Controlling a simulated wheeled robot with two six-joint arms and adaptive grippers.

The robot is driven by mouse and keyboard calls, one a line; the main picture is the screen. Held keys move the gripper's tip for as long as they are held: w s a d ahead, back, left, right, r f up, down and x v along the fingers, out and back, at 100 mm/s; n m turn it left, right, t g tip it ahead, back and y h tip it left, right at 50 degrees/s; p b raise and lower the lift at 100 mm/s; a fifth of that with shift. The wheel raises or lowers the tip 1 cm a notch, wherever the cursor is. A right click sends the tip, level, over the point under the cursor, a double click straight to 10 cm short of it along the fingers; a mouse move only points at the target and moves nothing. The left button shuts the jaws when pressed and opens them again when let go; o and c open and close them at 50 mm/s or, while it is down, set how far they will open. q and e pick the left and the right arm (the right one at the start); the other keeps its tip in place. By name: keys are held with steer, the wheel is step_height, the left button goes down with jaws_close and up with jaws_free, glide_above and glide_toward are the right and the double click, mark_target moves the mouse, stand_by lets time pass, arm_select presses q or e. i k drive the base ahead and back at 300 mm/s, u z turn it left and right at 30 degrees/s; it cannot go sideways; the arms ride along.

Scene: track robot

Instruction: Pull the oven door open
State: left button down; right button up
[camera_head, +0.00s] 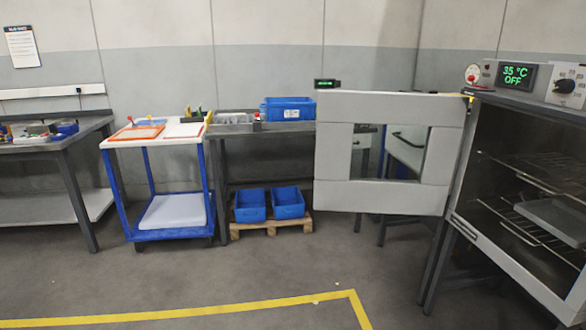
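The oven (466,228) stands at the right edge of the head view, with its racks and a tray visible inside. Its display reads 35 °C OFF. The oven door (385,196) is a light grey frame with a window in the middle. It stands swung wide open, extending to the left from the oven's left side. The door's handle cannot be made out clearly. Neither of my grippers shows in this view.
A blue cart (128,212) with a white top stands left of centre. A dark table (66,143) is at the far left. A pallet (270,227) holds blue bins (288,203). Yellow tape (200,313) marks the clear floor in front.

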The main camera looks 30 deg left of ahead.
mark_target(444, 115)
steer(key=u, duration=0.55)
steer(key=i, duration=0.45)
steer(key=u, duration=0.6)
steer(key=i, duration=1.05)
steer(key=z, duration=0.25)
